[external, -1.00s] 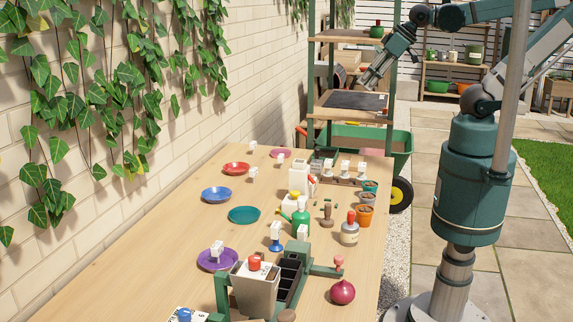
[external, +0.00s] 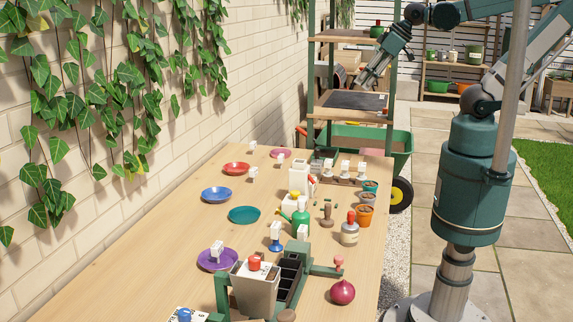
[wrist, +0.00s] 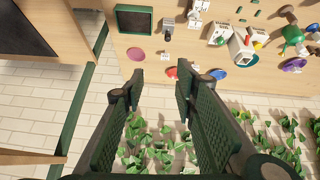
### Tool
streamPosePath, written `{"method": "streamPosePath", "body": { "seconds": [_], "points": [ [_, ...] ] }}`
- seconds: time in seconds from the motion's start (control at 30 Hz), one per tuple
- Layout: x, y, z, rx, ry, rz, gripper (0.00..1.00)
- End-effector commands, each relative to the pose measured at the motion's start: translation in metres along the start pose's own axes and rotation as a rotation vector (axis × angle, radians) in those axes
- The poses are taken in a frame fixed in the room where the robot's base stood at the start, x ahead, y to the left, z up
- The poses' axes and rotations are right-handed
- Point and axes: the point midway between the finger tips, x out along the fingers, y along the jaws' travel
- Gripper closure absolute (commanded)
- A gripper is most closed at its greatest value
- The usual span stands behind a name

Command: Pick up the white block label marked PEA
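Several small white block labels stand about the wooden table. The wrist view also shows white blocks near the plates, such as one by the pink plate (wrist: 165,54). The lettering is too small to read, so I cannot tell which is marked PEA. My gripper (external: 364,80) is high above the table's far end, by the shelf rack. In the wrist view my gripper (wrist: 160,78) is open and empty.
Red (external: 236,168), blue (external: 216,194), teal (external: 244,215) and purple (external: 213,262) plates lie along the wall side. The green rack (external: 312,100) stands near my gripper.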

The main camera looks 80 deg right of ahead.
Motion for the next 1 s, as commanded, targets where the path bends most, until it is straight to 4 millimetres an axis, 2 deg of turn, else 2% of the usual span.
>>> {"method": "streamPosePath", "body": {
  "seconds": [0.47, 1.0],
  "points": [
    [0.032, 0.0, -0.043, -0.266, -0.098, -0.007, 0.71],
    [0.087, -0.002, -0.087, -0.579, -0.212, -0.043, 0.71]
  ]
}}
